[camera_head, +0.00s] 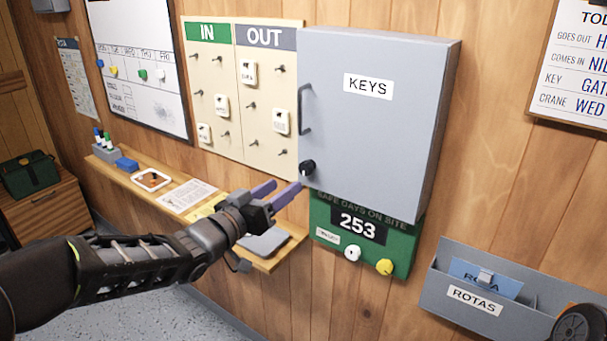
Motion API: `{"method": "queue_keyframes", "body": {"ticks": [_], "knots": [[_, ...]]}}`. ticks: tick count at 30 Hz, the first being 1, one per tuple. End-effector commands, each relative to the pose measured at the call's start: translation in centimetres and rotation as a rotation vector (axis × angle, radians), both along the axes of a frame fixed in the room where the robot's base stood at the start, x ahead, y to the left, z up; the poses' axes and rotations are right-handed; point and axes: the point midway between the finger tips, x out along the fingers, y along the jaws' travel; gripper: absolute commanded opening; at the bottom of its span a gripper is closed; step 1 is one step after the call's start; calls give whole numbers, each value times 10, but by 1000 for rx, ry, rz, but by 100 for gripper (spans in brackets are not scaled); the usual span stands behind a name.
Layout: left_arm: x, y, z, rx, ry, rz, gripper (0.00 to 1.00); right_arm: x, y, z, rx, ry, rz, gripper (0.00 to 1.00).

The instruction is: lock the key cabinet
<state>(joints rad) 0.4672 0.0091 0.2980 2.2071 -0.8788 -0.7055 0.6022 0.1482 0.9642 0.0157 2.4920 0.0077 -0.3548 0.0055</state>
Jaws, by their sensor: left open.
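The grey key cabinet (372,130) hangs on the wooden wall with its door closed and a white KEYS label (368,86) on it. A dark bar handle (303,109) is on the left side of the door. Below it, near the lower left corner, is a round black lock knob (307,168) with a pale mark. My left gripper (275,194) is open and empty. Its purple fingers point toward the knob, just below and left of it, and seem apart from it. My right gripper is not recognisable; only a dark round part shows at the lower right.
A green safe-days board (364,236) with a white and a yellow knob hangs under the cabinet. The IN/OUT board (240,95) is to the left. A grey ROTAS tray (470,308) is lower right.

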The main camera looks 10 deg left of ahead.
Motion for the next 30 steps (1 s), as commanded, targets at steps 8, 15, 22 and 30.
{"method": "queue_keyframes", "body": {"ticks": [8, 15, 22, 30], "knots": [[18, -8, 0, -1, 2, -2, 52, 0, 0, 5, -1, 1, -1, 36], [54, -22, 1, -2, 3, -1, 52, -1, -1, 13, -3, 4, -2, 36], [72, -29, 0, -1, 1, 1, 52, -2, -1, 17, -5, 7, -2, 36], [73, -29, -1, 1, 1, 2, 51, -2, -1, 16, -5, 6, -2, 36]]}}
